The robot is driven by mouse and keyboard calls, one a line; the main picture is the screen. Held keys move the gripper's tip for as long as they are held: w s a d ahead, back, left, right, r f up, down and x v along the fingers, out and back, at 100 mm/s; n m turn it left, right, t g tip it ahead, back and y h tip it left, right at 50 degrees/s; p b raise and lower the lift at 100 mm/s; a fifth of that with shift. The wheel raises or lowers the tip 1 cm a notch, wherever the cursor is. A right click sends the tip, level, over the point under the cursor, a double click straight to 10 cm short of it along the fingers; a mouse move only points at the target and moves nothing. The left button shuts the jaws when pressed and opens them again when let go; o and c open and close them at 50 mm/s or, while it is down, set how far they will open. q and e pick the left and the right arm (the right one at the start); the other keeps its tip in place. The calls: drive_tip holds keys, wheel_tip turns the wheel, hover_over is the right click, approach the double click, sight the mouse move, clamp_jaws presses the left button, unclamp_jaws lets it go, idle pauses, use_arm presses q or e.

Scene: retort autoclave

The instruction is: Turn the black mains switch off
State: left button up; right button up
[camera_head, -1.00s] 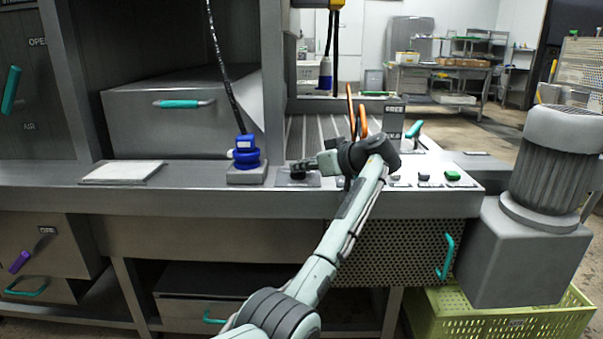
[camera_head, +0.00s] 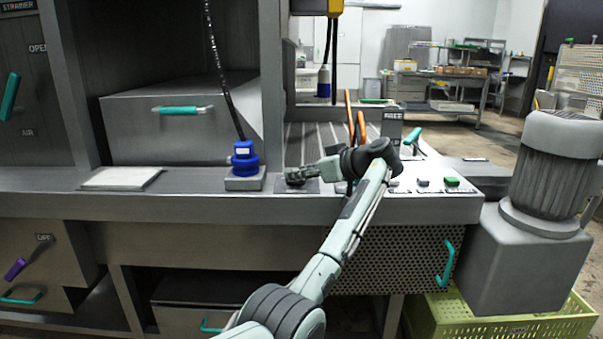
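My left gripper (camera_head: 318,172) reaches in over the worktop from the lower middle, its fingers pointing left. Its fingertips are at a dark knob-like part (camera_head: 296,178) on a grey plate (camera_head: 311,187), probably the black mains switch. The fingers and the part overlap in the picture, so I cannot tell whether they touch or how the switch is set. The finger gap is too small to judge. My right gripper is not in view.
A blue fitting (camera_head: 244,160) with a black hose stands left of the plate. Orange handles (camera_head: 361,129) rise behind my wrist. Small buttons, one green (camera_head: 452,181), lie to the right. A motor-like cylinder (camera_head: 556,165) stands at far right. A white pad (camera_head: 120,178) lies left.

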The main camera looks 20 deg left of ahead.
use_arm(q)
drive_tip(key=shift+r, duration=0.1)
drive_tip(key=v, duration=1.2)
